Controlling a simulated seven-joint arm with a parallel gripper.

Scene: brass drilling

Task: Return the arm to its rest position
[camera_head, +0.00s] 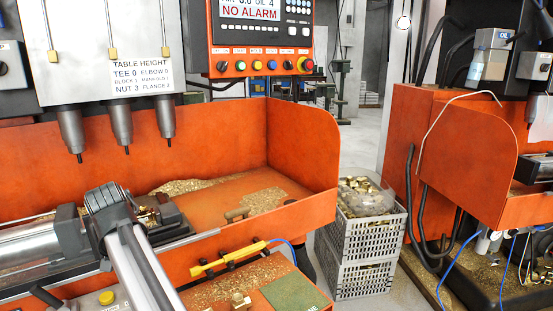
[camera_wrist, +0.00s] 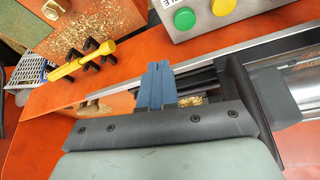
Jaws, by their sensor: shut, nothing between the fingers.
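My gripper (camera_wrist: 154,75) shows in the wrist view with its two blue-grey fingers together and nothing between them. The fingers appear over the slide and vise area of the drilling machine, beside a metal rail (camera_wrist: 225,55). I cannot tell the gap between the fingertips and the machine. In the head view the fingers cannot be made out clearly. The black vise (camera_head: 170,217) sits on the machine bed, with brass bits near it. A silver cylinder (camera_head: 28,246) lies to its left, and also shows at the right of the wrist view (camera_wrist: 297,78).
Three drill spindles (camera_head: 121,125) hang above the bed. An orange guard (camera_head: 302,140) encloses the back and right side. A yellow-handled tool (camera_head: 228,258) lies at the front; a button box (camera_wrist: 205,14) is nearby. Grey crates (camera_head: 370,240) stand right, with brass pieces in the top one.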

